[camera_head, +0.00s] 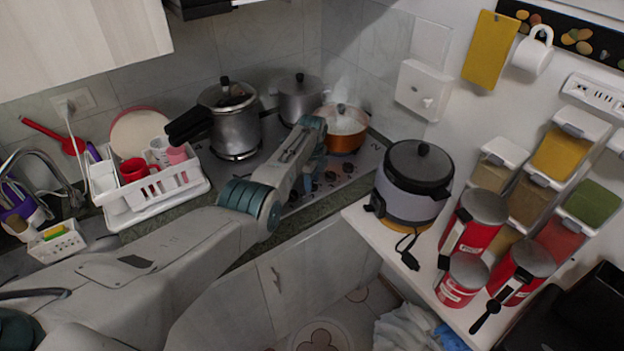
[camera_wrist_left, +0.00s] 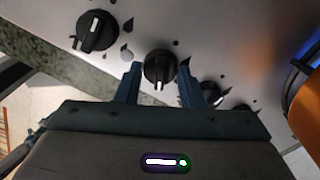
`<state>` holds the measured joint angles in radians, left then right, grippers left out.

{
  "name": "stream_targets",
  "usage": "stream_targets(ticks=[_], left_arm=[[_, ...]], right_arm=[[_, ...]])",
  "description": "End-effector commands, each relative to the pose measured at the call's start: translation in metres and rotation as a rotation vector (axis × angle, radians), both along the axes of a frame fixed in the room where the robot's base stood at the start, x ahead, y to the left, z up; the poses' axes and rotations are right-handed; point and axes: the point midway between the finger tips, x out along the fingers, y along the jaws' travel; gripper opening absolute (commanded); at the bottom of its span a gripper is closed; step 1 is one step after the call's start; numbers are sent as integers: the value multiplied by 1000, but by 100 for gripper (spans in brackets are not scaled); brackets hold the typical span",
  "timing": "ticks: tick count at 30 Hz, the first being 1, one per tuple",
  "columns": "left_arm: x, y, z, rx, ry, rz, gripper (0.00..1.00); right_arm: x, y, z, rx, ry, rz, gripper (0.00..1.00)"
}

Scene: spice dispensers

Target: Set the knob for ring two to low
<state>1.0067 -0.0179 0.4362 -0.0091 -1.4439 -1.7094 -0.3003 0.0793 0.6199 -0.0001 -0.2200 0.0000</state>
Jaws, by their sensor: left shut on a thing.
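The stove (camera_head: 362,166) stands in the corner with several black knobs (camera_head: 331,176) along its front strip. My left gripper (camera_wrist_left: 159,72) is shut on a black knob (camera_wrist_left: 160,64), with one finger on each side of it. The white mark on this knob points down in the left wrist view, toward the gripper. Another black knob (camera_wrist_left: 96,31) is to the left, its pointer tilted. A further knob (camera_wrist_left: 212,92) on the right is partly hidden by the finger. In the head view my left arm hides part of the knob row. I cannot read ring labels.
A pressure cooker (camera_head: 231,120), a grey pot (camera_head: 299,98) and a steaming orange pot (camera_head: 342,129) stand on the stove. A rice cooker (camera_head: 413,184) sits on the white counter to the right. A dish rack (camera_head: 153,203) is on the left.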

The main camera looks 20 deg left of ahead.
Motion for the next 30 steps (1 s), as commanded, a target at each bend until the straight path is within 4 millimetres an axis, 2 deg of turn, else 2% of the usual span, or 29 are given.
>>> stream_targets(ticks=[6, 7, 10, 18, 22, 26, 30], left_arm=[[2, 1, 3, 1, -6, 0, 12], [2, 1, 3, 1, -6, 0, 39], [2, 1, 2, 1, -5, 0, 57], [1, 0, 1, 1, -2, 1, 57], [1, 0, 7, 0, -4, 1, 57], [1, 0, 23, 0, -5, 1, 57], [2, 0, 47, 1, -8, 1, 57]], right_arm=[[0, 2, 0, 2, 0, -1, 57], [0, 2, 0, 2, 0, -1, 57], [0, 2, 0, 2, 0, -1, 57], [0, 2, 0, 2, 0, -1, 57], [0, 1, 0, 1, 0, 0, 57], [0, -1, 1, -1, 0, 0, 57], [0, -2, -4, -2, 0, 1, 57]])
